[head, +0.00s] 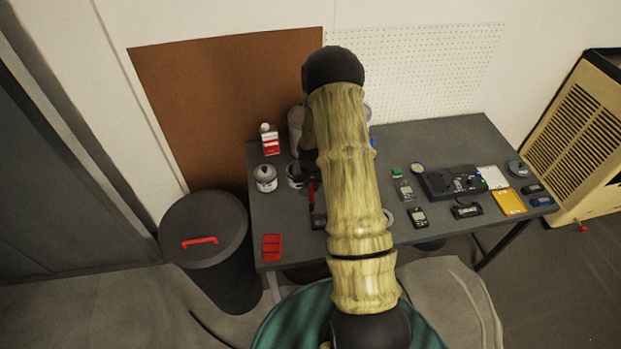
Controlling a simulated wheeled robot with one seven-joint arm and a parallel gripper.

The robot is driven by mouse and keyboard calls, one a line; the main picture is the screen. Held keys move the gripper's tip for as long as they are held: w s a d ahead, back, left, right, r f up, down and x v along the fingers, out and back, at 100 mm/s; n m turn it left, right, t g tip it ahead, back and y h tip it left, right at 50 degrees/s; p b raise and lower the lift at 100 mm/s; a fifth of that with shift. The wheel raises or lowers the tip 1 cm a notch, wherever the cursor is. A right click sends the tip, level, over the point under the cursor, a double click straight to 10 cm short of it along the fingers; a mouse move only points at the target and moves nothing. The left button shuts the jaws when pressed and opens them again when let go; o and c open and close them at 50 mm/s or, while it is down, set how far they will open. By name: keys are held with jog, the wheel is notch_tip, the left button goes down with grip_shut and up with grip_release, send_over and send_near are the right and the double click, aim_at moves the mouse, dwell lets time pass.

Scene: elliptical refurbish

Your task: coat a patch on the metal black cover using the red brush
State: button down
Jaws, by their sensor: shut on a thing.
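My gripper (309,180) is a dark shape over the left part of the table, partly hidden by my arm. It appears shut on the red brush (311,194), whose narrow red shape shows just below it. A small dark flat piece (318,222) lies on the table below the brush, its right side hidden by my arm. It may be the metal black cover, but I cannot tell for sure. I cannot tell whether the brush touches it, and no coated patch can be made out.
The grey table (262,215) holds a white-and-red bottle (270,140), an open-looking can (265,178) and a red item (271,247) at left. Several devices, including a black unit (453,183), lie at right. A dark bin (205,230) with a red handle stands left.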

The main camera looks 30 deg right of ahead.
jog(key=shift+d+r+p, duration=0.25)
jog(key=shift+r+p, duration=0.2)
jog(key=shift+r, duration=0.45)
jog(key=shift+a+r+p, duration=0.2)
jog(key=shift+r+p, duration=0.4)
jog(key=shift+r, duration=0.5)
jog(key=shift+a+f, duration=0.15)
jog(key=shift+f, duration=0.05)
jog(key=s+a+f+n+b, duration=0.1)
jog(key=s+a+f+n, duration=0.1)
jog(key=a, duration=0.4)
jog(key=s+a+f+n+b, duration=0.2)
jog(key=a+f+n, duration=0.1)
jog(key=a, duration=0.4)
jog(key=shift+s+a+f+y, duration=0.25)
jog(key=shift+s+f+y, duration=0.1)
jog(key=shift+f+y, duration=0.05)
